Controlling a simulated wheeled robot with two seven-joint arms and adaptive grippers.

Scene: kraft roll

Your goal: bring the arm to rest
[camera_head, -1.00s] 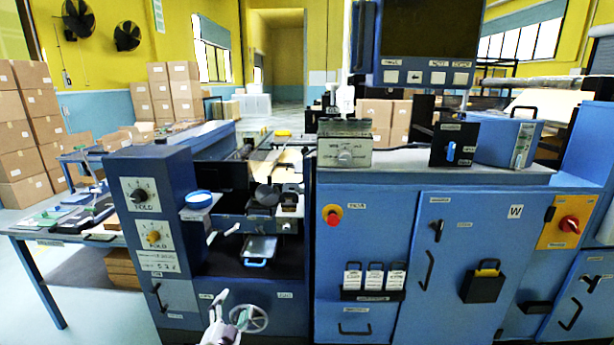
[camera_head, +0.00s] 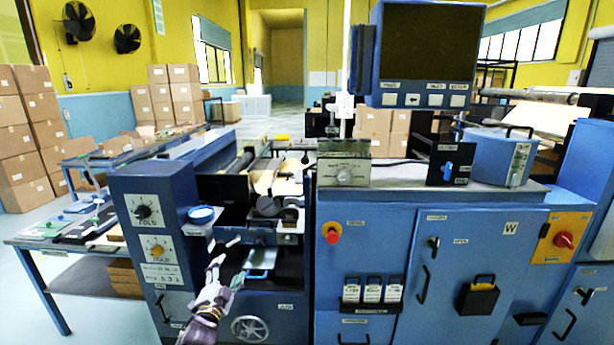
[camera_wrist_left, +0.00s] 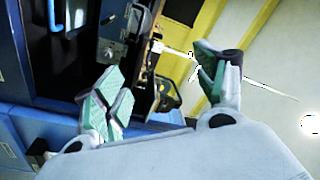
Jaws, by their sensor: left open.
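My left gripper (camera_head: 228,264) is raised in front of the blue machine's left bay, below the blue round dish. Its two fingers are spread and nothing shows between them. In the left wrist view, the green-padded fingers (camera_wrist_left: 165,88) stand wide apart, with parts of the machine and a yellow wall behind them. My right gripper is in neither view.
The blue machine (camera_head: 430,230) fills the front. A handwheel (camera_head: 249,328) sits low beside my left arm, and a blue-rimmed dish (camera_head: 202,214) sits on a ledge above. A side table (camera_head: 62,241) with tools stands at left. Open floor shows at far left.

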